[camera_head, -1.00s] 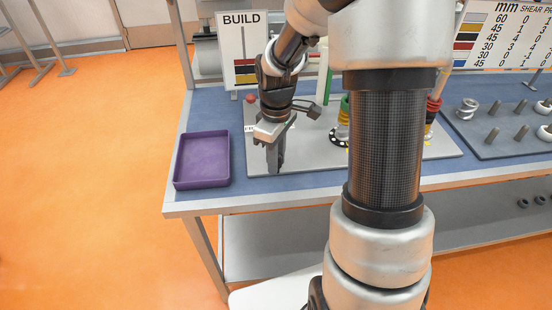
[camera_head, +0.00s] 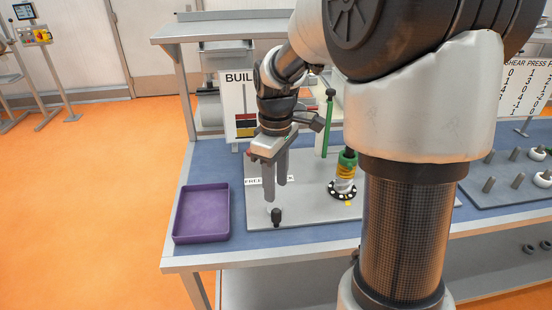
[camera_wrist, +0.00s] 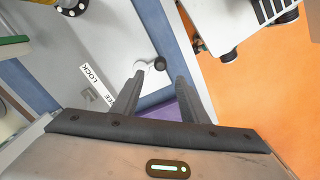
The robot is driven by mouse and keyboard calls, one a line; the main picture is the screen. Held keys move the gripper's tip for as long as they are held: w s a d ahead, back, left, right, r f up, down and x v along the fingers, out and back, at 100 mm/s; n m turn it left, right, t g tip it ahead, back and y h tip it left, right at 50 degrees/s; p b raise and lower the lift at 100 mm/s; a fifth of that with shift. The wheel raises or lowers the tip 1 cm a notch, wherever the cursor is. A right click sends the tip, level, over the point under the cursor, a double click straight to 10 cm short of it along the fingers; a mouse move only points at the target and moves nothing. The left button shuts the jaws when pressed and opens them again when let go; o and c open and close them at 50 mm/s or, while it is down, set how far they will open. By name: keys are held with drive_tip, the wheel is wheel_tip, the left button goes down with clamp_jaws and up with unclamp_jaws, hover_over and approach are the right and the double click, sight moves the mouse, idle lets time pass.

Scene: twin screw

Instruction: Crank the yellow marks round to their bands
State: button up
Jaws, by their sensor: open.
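My gripper (camera_head: 275,192) is open and empty, pointing down over the left part of the grey board (camera_head: 315,210). A small crank with a black knob (camera_head: 276,216) stands just below and in front of the fingertips. In the wrist view the knob (camera_wrist: 159,63) and its pale hub (camera_wrist: 143,66) lie beyond the fingers, between their directions, apart from them. A yellow mark (camera_head: 348,203) shows at the dial's front. My arm hides things further right.
A purple tray (camera_head: 202,213) stands left of the board. A BUILD sign (camera_head: 240,105) stands at the back.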

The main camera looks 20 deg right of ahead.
wheel_tip(320, 180, up, 6)
drive_tip(key=shift+r, duration=0.25)
drive_tip(key=shift+p, duration=0.3)
drive_tip(key=s+a+r+m+t+p, duration=0.2)
drive_tip(key=s+r+m+p, duration=0.1)
drive_tip(key=s, duration=0.5)
drive_tip(key=s+a+r+m+t+p, duration=0.1)
drive_tip(key=s+r+m+t+p, duration=0.2)
drive_tip(key=s+r+m, duration=0.2)
drive_tip(key=s+r, duration=0.3)
drive_tip(key=s, duration=0.1)
drive_tip(key=shift+s+a+r+m+t, duration=0.2)
drive_tip(key=shift+a+r+m+t, duration=0.1)
drive_tip(key=shift+a+m, duration=0.1)
